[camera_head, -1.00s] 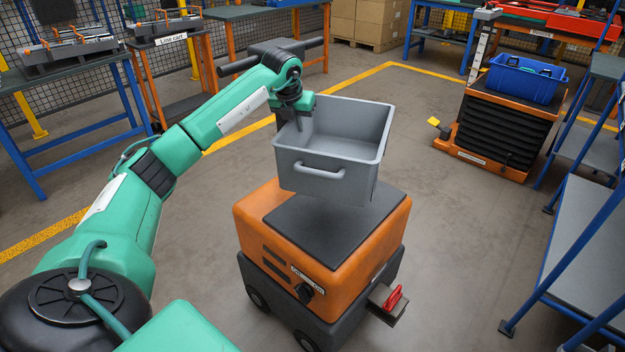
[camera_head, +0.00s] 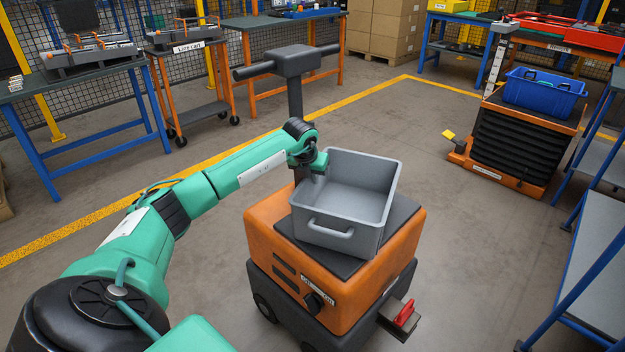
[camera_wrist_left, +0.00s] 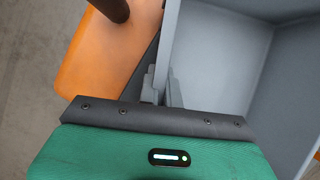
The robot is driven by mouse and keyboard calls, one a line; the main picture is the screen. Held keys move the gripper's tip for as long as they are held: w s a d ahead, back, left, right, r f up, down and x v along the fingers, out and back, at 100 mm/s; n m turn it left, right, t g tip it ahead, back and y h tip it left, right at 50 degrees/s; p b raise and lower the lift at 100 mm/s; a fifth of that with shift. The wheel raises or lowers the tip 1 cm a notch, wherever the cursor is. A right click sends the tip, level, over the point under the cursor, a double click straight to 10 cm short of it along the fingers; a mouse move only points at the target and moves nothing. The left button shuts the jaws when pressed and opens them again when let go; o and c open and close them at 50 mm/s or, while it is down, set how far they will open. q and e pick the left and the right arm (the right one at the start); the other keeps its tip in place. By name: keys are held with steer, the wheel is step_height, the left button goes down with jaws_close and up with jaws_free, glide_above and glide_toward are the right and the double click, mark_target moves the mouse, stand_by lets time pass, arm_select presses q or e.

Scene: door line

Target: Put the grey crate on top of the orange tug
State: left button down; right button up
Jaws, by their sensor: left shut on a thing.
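The grey crate (camera_head: 345,240) is upright, empty and open-topped, over the black pad (camera_head: 402,212) on top of the orange tug (camera_head: 290,255). Its base looks to be on or very close to the pad; I cannot tell if it bears fully. My left gripper (camera_head: 318,177) is shut on the crate's left wall near the back. In the left wrist view the gripper (camera_wrist_left: 162,95) pinches the wall of the crate (camera_wrist_left: 215,60), with the orange tug (camera_wrist_left: 95,55) below. My right gripper is not in view.
The tug's dark handlebar (camera_head: 290,62) stands up just behind the crate. A lift table with a blue bin (camera_head: 542,92) stands at the right back. A blue-framed shelf (camera_head: 595,260) is at the right edge. The floor around the tug is clear.

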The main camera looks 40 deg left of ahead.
arm_select(q)
steer(key=c, duration=1.6)
jaws_free()
steer(key=shift+f, duration=0.15)
